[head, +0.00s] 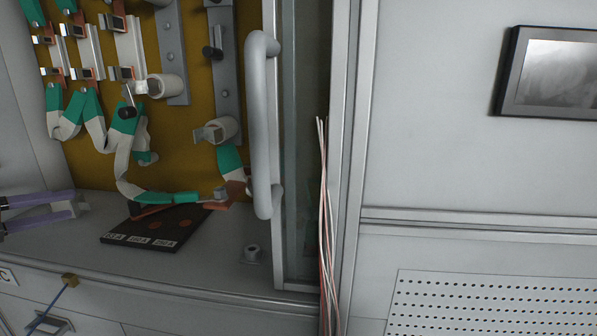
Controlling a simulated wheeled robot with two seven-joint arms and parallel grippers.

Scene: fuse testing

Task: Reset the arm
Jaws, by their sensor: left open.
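My left gripper (72,204) shows at the left edge of the head view, with purple and pale grey fingers pointing right. It is open, with the fingers only a little apart, and I see nothing held between them. It is just left of a black labelled board (125,232) on the grey ledge and appears apart from it. My right gripper is not in view. Most of my left arm is outside the picture.
Fuse holders (128,45) and green-and-white cables stand on a mustard panel (193,115) behind. A pale vertical handle (262,130) is at the cabinet's right edge, near hanging wires (326,230). A blue rod with a yellow block (70,280) is in front.

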